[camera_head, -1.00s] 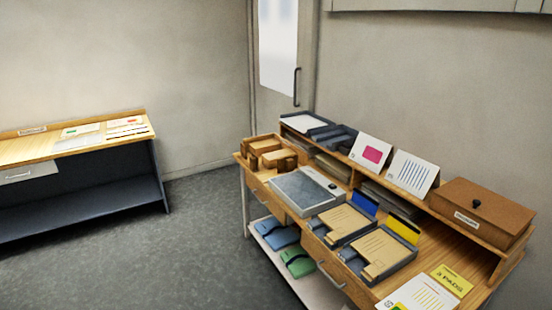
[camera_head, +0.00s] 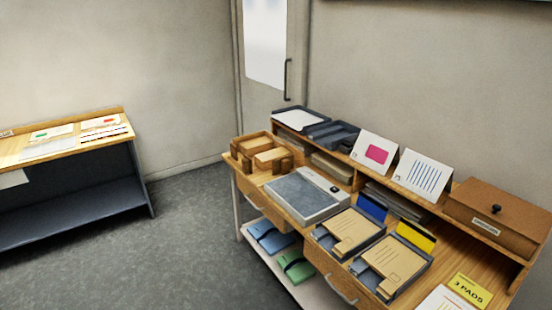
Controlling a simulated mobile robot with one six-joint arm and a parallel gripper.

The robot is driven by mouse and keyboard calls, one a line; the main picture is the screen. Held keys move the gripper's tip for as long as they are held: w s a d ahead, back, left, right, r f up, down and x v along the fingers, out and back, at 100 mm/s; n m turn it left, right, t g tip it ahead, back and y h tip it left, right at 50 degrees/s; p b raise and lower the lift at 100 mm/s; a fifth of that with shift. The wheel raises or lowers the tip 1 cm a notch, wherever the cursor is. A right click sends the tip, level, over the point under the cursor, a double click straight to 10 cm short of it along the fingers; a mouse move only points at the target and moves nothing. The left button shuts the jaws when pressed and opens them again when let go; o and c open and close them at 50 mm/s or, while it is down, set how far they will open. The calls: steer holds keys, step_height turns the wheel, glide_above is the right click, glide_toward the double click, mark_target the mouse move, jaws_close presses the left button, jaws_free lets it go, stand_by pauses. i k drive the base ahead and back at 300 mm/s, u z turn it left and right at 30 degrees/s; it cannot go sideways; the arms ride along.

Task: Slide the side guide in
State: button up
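My gripper is not in view. No part is clearly recognisable as the side guide. Two dark grey trays stand on the wooden desk on the right: a left tray (camera_head: 364,248) and a right tray (camera_head: 411,283). Each holds tan sheets or pads with a smaller tan piece at the front edge. A blue card (camera_head: 372,207) stands behind the left tray and a yellow card (camera_head: 416,237) behind the right one. A wooden holder with blocks (camera_head: 262,153) sits at the desk's far left end. Fine details are too small to tell.
A grey flat device (camera_head: 303,193) sits between holder and trays. A raised shelf carries white cards (camera_head: 421,174) and a brown box (camera_head: 497,210). A second table (camera_head: 75,140) stands left. The floor between is clear.

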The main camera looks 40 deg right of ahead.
mark_target(284, 166)
steer(key=u, duration=0.1)
steer(key=i, duration=1.3)
steer(key=z, duration=0.2)
